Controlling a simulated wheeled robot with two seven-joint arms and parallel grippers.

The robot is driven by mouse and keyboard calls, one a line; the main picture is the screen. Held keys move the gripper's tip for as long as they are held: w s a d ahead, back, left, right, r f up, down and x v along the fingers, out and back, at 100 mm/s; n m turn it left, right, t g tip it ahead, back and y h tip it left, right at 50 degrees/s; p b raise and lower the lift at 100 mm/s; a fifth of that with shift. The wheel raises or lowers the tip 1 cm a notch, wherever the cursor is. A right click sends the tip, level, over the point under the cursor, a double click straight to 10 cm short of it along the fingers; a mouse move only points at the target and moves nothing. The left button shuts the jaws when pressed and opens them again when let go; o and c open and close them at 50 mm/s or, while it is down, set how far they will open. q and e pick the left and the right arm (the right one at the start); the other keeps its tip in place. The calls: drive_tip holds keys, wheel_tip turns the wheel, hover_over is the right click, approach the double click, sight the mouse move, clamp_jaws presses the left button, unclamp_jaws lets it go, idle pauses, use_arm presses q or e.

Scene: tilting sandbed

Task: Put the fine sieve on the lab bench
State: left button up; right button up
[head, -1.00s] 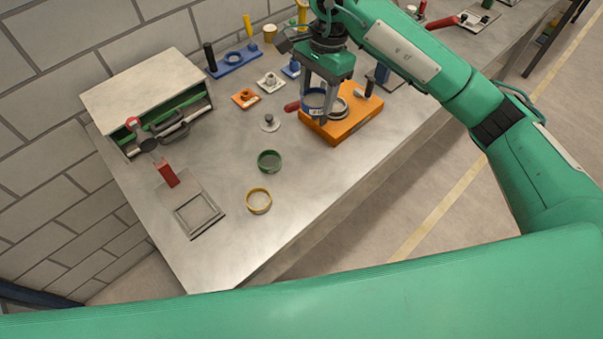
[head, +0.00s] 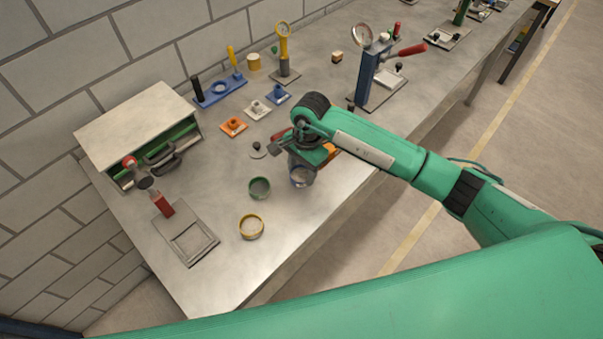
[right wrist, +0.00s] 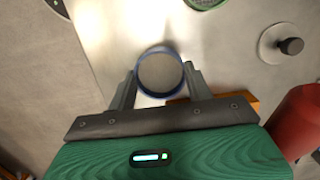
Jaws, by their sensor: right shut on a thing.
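A round blue-rimmed sieve (head: 300,179) with a grey mesh is held by my right gripper (head: 299,168). I take it to be the fine sieve. In the right wrist view the blue-rimmed sieve (right wrist: 160,73) sits between the two fingers of my right gripper (right wrist: 161,84), which are shut on it. It hangs over the lab bench (head: 215,190), to the right of a green sieve (head: 259,188) and a yellow sieve (head: 251,227). I cannot tell whether it touches the bench. My left gripper is not in view.
An orange stand (right wrist: 246,99) lies close beside the held sieve, mostly hidden by my arm in the head view. A red cylinder (right wrist: 303,120) is near. A square frame (head: 190,243) lies at the left. Bare bench lies in front, near its edge.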

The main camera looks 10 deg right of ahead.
sight(301, 177)
wheel_tip(301, 177, down, 2)
drive_tip(key=shift+f+p, duration=0.2)
drive_tip(key=shift+p, duration=0.25)
drive_tip(key=shift+f, duration=0.35)
drive_tip(key=shift+f, duration=0.1)
drive_tip(key=shift+f+b, duration=0.1)
drive_tip(key=shift+b, duration=0.25)
drive_tip(key=o, duration=1)
drive_tip(key=shift+c, duration=0.2)
